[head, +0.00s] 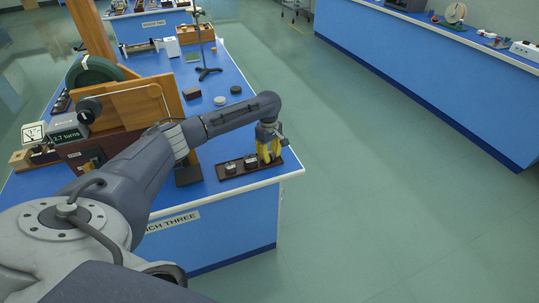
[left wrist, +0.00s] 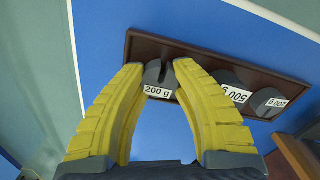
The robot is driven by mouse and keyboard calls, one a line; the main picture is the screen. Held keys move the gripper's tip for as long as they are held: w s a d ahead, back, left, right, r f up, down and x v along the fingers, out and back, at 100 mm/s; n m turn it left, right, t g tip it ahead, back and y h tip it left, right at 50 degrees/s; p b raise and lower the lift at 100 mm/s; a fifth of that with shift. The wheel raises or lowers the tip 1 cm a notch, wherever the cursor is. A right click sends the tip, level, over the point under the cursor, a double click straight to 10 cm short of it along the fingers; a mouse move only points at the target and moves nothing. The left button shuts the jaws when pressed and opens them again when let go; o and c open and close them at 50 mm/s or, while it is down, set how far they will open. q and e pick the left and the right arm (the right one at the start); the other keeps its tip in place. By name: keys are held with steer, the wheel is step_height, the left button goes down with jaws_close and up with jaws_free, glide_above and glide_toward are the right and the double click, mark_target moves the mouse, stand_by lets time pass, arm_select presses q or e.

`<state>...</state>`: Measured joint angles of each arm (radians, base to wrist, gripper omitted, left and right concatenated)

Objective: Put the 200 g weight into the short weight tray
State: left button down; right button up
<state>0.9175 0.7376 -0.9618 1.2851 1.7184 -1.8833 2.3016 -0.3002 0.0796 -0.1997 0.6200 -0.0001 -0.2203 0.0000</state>
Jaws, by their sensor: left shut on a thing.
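My left gripper (head: 270,157) is over the right end of a dark brown weight tray (head: 226,176) at the bench's near right corner. In the left wrist view its yellow fingers (left wrist: 158,75) are shut on a dark grey round weight (left wrist: 153,73) labelled 200 g. That weight overlaps the tray's (left wrist: 200,53) edge there; I cannot tell whether it rests on it. A weight labelled 500 g (left wrist: 235,93) and another weight (left wrist: 268,100), its label apparently 200 g, sit along the same tray. No second weight tray can be made out. My right gripper is not in view.
Wooden apparatus with a green wheel (head: 93,72) stands left of my left arm. Open floor lies to the right.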

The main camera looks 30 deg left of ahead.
arm_select(q)
steer(key=shift+f, duration=0.1)
steer(key=c, duration=1.4)
jaws_free()
